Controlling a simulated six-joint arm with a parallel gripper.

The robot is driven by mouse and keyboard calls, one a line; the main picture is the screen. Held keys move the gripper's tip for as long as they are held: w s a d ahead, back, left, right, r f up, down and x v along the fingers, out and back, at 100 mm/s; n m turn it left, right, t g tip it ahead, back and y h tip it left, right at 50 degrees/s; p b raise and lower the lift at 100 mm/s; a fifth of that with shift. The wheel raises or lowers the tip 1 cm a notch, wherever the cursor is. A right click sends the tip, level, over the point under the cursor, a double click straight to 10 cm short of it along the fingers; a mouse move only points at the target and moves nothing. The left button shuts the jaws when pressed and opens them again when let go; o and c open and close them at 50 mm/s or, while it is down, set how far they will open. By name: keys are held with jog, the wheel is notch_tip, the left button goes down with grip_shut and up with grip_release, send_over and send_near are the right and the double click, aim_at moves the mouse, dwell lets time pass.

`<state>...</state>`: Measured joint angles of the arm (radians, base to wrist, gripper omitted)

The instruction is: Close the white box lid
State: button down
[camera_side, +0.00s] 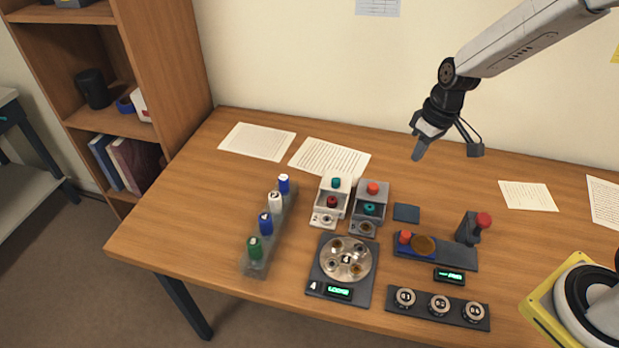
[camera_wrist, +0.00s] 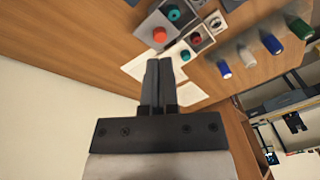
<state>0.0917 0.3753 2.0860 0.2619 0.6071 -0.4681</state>
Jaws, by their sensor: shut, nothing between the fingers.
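The white box (camera_side: 345,205) stands mid-table in the side view, left of and against a similar grey box. A teal knob shows at its back and a dark red piece inside, so it stands open. A white plate with a dark round knob (camera_side: 325,219) is at its front; I cannot tell whether that is the lid. In the wrist view the white box (camera_wrist: 205,44) lies beyond my fingertips, to the upper right. My gripper (camera_side: 418,154) is shut and empty, high above the table's back, right of both boxes; its fingers (camera_wrist: 158,62) lie together.
The grey box (camera_side: 376,191) with a red knob adjoins on the right. A rack of coloured bottles (camera_side: 270,230) stands left. A round dial plate (camera_side: 345,265) lies in front. A dark pad (camera_side: 406,212) and a red-knobbed lever (camera_side: 475,228) are right. Papers lie behind.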

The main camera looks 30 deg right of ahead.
aim_at(344, 179)
jog(key=w+d+f+n+y, duration=0.1)
jog(key=w+f+n+y, duration=0.1)
jog(key=w, duration=0.6)
jog(key=w+d+f+n+y, duration=0.2)
jog(key=w+f, duration=0.3)
jog(key=w, duration=0.4)
jog(key=shift+f+n+y, duration=0.3)
jog(key=shift+n+y, duration=0.3)
jog(key=shift+y, duration=0.3)
jog(key=x, duration=1)
jog(key=shift+s+a, duration=0.55)
jog(key=shift+a, duration=0.3)
jog(key=shift+s+a, duration=0.5)
jog(key=shift+a, duration=0.25)
jog(key=shift+a, duration=0.1)
jog(key=shift+s+a, duration=2.3)
jog(key=shift+s, duration=0.1)
jog(key=shift+f, duration=0.1)
